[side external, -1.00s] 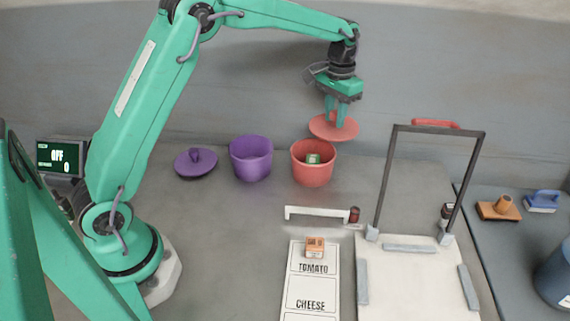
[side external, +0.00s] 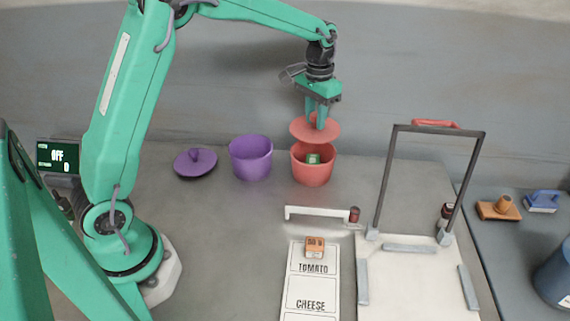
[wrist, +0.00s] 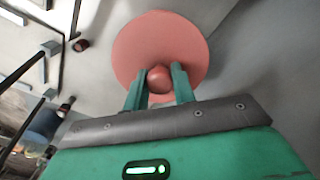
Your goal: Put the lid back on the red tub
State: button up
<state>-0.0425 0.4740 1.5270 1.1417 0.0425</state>
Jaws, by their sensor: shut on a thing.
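My gripper (side external: 317,115) is shut on the knob of the red lid (side external: 301,131). It holds the lid above the red tub (side external: 314,172), with the lid apart from the rim. The tub stands upright and open, and a small green block (side external: 313,159) shows inside it. In the wrist view my gripper (wrist: 159,80) has its two fingers on either side of the round knob, and the lid (wrist: 140,40) spreads out beyond them. The lid hides the tub in the wrist view.
An open purple tub (side external: 251,160) stands left of the red tub, its purple lid (side external: 195,164) on the table beside it. In front are a white bracket (side external: 318,212), a labelled card (side external: 311,290) with an orange block (side external: 315,247), and a board with a dark upright frame (side external: 383,180).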

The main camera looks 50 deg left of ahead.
aim_at(315, 127)
jog(key=shift+f, duration=2.75)
jog(key=shift+f, duration=0.2)
dwell(0.5)
jog(key=o, duration=1.5)
jog(key=shift+r, duration=0.15)
jog(key=shift+r, duration=3.4)
grip_shut()
